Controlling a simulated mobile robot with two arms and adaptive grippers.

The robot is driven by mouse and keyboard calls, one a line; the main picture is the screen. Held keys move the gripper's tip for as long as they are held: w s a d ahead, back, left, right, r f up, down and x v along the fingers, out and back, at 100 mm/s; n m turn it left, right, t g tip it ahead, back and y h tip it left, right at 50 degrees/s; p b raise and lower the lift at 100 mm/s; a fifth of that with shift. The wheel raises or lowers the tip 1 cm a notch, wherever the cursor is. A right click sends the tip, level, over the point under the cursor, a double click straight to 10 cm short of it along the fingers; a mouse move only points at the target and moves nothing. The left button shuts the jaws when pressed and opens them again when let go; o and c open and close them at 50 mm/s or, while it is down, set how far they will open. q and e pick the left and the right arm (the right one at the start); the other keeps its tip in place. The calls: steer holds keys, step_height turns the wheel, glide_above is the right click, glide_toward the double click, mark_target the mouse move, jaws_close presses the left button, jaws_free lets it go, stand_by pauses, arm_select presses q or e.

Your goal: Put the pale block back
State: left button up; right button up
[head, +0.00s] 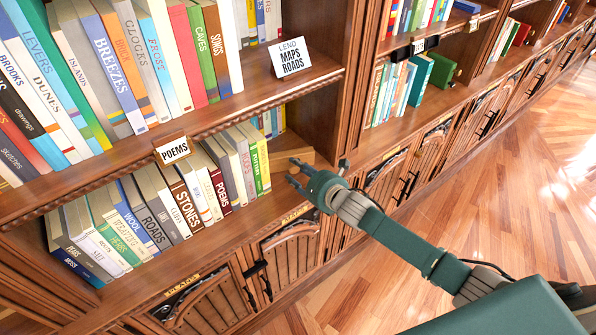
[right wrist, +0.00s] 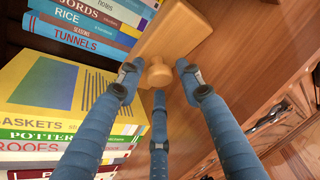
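The pale block (head: 293,156) is a light wooden piece on the lower shelf, beside the right end of the book row. In the right wrist view the block (right wrist: 186,33) shows a round knob (right wrist: 157,73) facing me. My right gripper (head: 296,174) is at the shelf's front edge, just in front of the block. In the right wrist view its fingers (right wrist: 158,82) are spread around the knob, with gaps visible between them and it. The gripper looks empty. My left gripper is in neither view.
Several books (head: 190,185) fill the lower shelf left of the block, close to the fingers. An upright divider (head: 333,120) stands to the right. A POEMS label (head: 172,149) and a white sign (head: 291,58) are above. Open wooden floor (head: 500,190) lies at right.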

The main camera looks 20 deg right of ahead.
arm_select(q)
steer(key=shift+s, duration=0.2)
arm_select(e)
steer(key=shift+r, duration=0.2)
steer(key=shift+s+d, duration=0.1)
steer(key=shift+s, duration=0.15)
arm_select(q)
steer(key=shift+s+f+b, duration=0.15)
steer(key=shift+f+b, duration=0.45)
steer(key=shift+b, duration=0.05)
arm_select(e)
steer(key=v, duration=1.1)
steer(key=shift+s+r, duration=0.2)
